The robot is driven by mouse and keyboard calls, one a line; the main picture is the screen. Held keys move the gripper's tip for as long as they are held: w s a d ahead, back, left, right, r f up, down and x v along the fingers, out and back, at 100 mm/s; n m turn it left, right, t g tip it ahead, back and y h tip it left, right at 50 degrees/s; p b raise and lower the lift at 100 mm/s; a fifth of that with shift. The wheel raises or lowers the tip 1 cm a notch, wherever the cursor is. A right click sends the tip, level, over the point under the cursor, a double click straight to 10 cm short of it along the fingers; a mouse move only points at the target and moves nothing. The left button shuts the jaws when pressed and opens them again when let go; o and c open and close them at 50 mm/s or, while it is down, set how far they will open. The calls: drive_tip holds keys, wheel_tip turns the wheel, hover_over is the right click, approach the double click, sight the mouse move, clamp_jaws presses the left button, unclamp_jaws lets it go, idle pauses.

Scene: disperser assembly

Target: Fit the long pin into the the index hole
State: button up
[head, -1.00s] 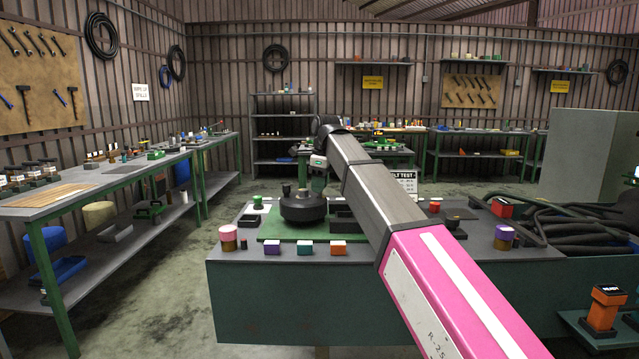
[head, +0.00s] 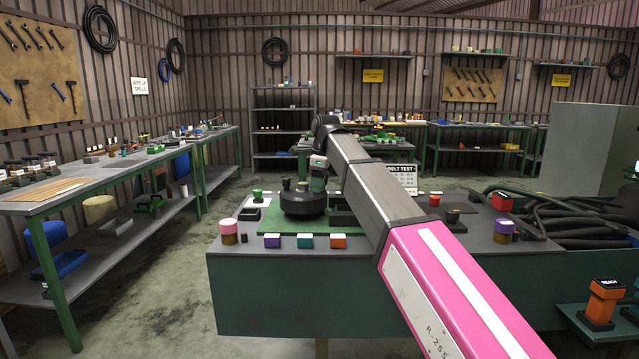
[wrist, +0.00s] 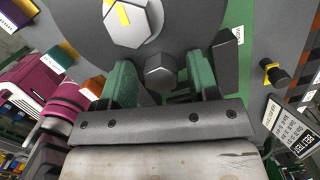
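A black round disperser body (head: 302,204) sits on a green mat (head: 268,224) on the near bench. A small dark knob (head: 286,184) stands on its top. In the wrist view, the dark disc (wrist: 85,32) carries a large grey hex head (wrist: 133,22) with a yellow stripe. A smaller dark hex-headed piece (wrist: 160,72) shows between my green fingers, with gaps on both sides; I cannot tell whether it is the long pin. My gripper (wrist: 160,82) is open, close to the disc's edge. It also shows over the disc's right side in the head view (head: 318,182). The index hole is not visible.
Purple, teal and orange-topped blocks (head: 305,241) line the bench's front edge. A pink-topped jar (head: 228,231) stands left, a purple-topped jar (head: 503,230) right. Black trays (head: 343,217) lie right of the disperser. A belt test sign (head: 402,178) stands behind. Hoses (head: 575,222) lie at right.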

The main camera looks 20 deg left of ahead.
drive_tip(key=shift+o, duration=0.4)
wheel_tip(320, 180, up, 11)
drive_tip(key=d, duration=0.1)
drive_tip(key=shift+d, duration=0.15)
drive_tip(key=shift+f, duration=0.15)
idle(0.4)
